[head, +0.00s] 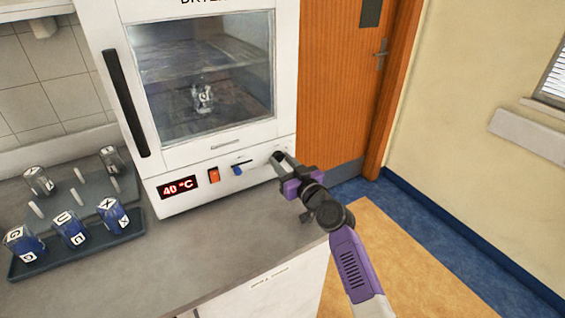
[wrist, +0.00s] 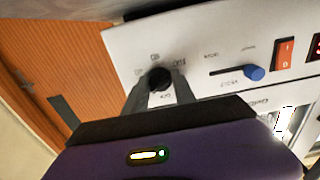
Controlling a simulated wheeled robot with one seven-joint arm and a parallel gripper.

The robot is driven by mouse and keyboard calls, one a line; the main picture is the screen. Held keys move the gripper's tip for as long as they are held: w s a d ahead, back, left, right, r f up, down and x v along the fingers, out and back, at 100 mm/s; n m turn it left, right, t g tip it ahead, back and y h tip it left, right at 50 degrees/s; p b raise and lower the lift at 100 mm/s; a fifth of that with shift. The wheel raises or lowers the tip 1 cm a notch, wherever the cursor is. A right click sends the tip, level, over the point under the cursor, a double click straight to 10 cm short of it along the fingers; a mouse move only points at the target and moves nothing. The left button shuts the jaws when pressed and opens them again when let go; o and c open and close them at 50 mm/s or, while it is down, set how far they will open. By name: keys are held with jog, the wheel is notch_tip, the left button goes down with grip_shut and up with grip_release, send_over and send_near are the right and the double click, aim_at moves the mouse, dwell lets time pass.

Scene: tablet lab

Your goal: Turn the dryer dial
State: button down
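The white dryer (head: 228,140) stands on the counter with its door closed and a glass window in it. Its black round dial (wrist: 159,78) is at the end of the front panel, with small printed marks around it. My gripper (head: 281,158) reaches it from the front right in the head view. In the wrist view my gripper (wrist: 160,82) has one finger on each side of the dial, and the dial fills the gap between the tips. In the head view the fingers partly cover the dial.
A blue slider knob (head: 238,170), an orange-red switch (head: 214,175) and a red "40 °C" display (head: 179,187) sit left of the dial. A tray (head: 132,229) with several lettered beakers stands on the counter (head: 215,245) at left. A wooden door (head: 342,80) is behind.

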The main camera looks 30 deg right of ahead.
jog(key=shift+m, duration=0.4)
jog(key=m+b, duration=0.1)
jog(key=m, duration=0.3)
jog(key=shift+m, duration=0.3)
jog(key=m, duration=0.6)
jog(key=shift+a+m+p, duration=0.1)
jog(key=shift+m+p, duration=0.2)
jog(key=shift+p, duration=0.05)
jog(key=m+p, duration=0.1)
jog(key=m, duration=0.5)
jog(key=shift+r+p, duration=0.1)
jog(key=shift+p, duration=0.25)
jog(key=m+p, duration=0.1)
jog(key=m, duration=0.4)
jog(key=shift+m+p, duration=0.3)
jog(key=shift+p, duration=0.05)
jog(key=c, duration=1)
grip_release()
jog(key=shift+c, duration=0.2)
